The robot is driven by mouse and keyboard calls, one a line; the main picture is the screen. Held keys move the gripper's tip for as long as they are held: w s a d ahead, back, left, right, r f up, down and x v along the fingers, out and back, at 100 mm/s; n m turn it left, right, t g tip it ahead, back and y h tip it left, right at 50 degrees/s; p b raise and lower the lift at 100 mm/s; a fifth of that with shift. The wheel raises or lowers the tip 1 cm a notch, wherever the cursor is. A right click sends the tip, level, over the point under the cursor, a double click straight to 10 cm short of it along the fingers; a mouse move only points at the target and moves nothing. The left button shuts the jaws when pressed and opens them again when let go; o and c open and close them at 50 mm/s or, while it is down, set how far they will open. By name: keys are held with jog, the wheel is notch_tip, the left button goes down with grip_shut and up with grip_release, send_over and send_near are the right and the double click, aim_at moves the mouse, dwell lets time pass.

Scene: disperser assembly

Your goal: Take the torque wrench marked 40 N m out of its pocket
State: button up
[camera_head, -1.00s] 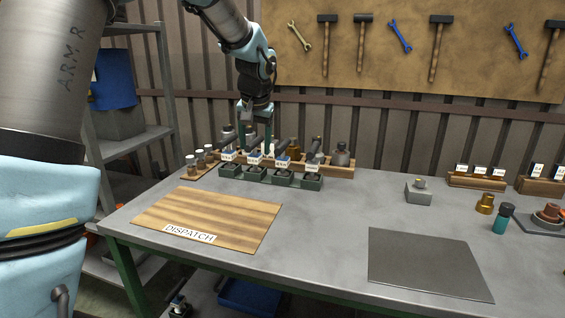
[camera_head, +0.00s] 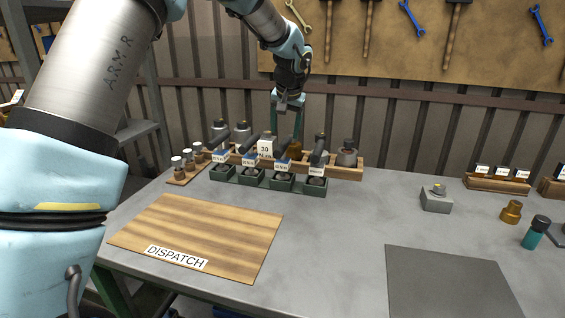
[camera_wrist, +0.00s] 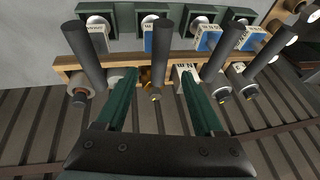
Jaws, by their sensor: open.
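Several torque wrenches with dark handles stand tilted in a row of pockets in a green rack (camera_head: 268,181). In the wrist view, one wrench handle (camera_wrist: 161,50) lies between my two green fingers, apart from both. Other handles stand to the left (camera_wrist: 84,55) and right (camera_wrist: 217,62).
A wooden rack (camera_head: 345,171) with metal parts stands right behind the green one. A white card (camera_head: 265,147) reading 30 stands there. Small bottles (camera_head: 188,160) are at left. The wooden DISPATCH board (camera_head: 200,230) and grey mat (camera_head: 450,285) are bare.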

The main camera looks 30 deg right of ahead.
aim_at(283, 143)
jog(key=shift+p+x, duration=1.3)
jog(key=shift+x, duration=1.95)
grip_shut()
